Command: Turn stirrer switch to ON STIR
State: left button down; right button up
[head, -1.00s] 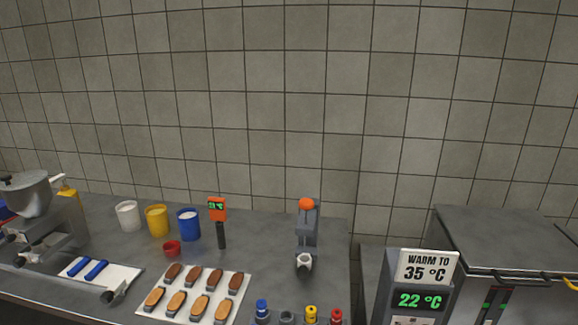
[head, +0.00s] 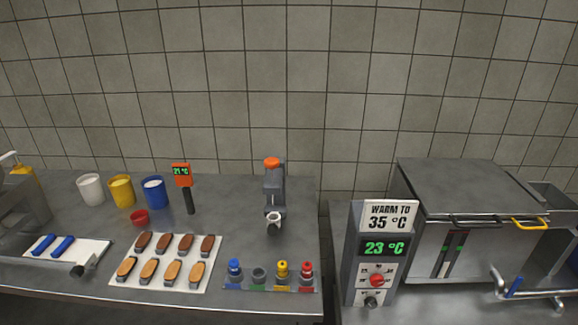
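A grey control box (head: 352,250) stands right of the counter. It bears a white sign (head: 390,215) reading "WARM TO 35 °C" and a green display (head: 384,247) reading 23 °C. Below the display is a red knob (head: 377,281) on a white label plate. A smaller dark knob (head: 371,301) sits under it on another pale plate. The lettering around both knobs is too small to read, so I cannot tell which is the stirrer switch or how it is set. Neither of my grippers is in view.
A grey lidded tank (head: 470,185) stands right of the box, with black and yellow handles and a metal pipe fitting (head: 530,300) in front. On the counter (head: 235,255) are a tray of éclairs (head: 165,284), coloured tubs, a dispenser (head: 274,185) and a rack of coloured nozzles (head: 270,285).

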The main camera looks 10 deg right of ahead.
aim_at(370, 302)
jog(key=l+z, duration=0.15)
jog(key=z, duration=0.8)
